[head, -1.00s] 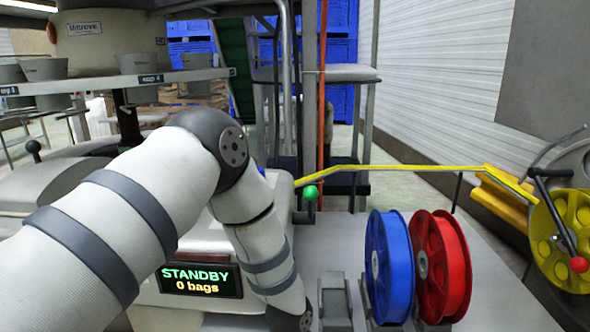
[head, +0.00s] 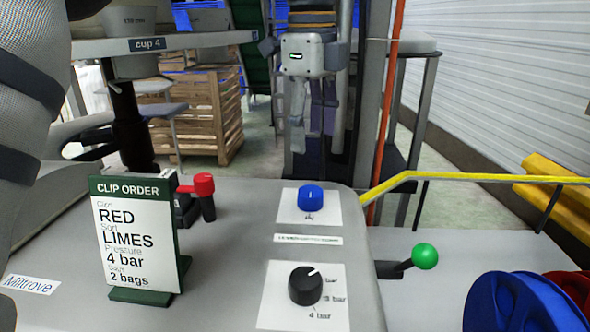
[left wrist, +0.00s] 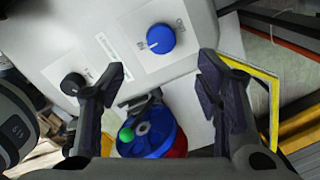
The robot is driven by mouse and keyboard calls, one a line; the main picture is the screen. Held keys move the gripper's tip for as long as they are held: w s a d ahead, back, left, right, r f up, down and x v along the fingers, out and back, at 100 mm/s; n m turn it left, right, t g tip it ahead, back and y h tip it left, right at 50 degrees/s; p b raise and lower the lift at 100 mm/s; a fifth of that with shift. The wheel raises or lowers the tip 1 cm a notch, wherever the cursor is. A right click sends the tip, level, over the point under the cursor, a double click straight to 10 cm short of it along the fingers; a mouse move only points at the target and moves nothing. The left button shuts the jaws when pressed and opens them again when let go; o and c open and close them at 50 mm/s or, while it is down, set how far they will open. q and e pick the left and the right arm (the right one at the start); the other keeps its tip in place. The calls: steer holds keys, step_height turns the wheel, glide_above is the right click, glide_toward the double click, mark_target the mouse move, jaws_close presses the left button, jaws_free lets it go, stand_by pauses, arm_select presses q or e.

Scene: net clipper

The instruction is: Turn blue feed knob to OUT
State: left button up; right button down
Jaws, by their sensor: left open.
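The blue feed knob (head: 311,197) stands on a white label plate on the grey machine top. It also shows in the left wrist view (left wrist: 160,38), with small lettering around it too blurred to read surely. A pale mark shows on the knob. My left gripper (head: 308,140) hangs from above, over and beyond the knob in the head view. In the left wrist view its two dark fingers (left wrist: 161,70) are spread wide and empty. The knob lies ahead of them, apart from both. My right gripper is in neither view.
A black pressure knob (head: 305,285) sits nearer on the machine top. A red-handled lever (head: 204,185) and the clip order sign (head: 138,238) stand left. A green-ball lever (head: 424,256), the yellow rail (head: 470,178) and the blue reel (head: 520,303) are right.

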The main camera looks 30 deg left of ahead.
mark_target(311, 191)
arm_select(q)
steer(key=f, duration=1.1)
steer(key=shift+w+f+p, duration=0.25)
steer(key=shift+f+p, duration=0.05)
steer(key=shift+f, duration=0.05)
steer(key=c, duration=1.2)
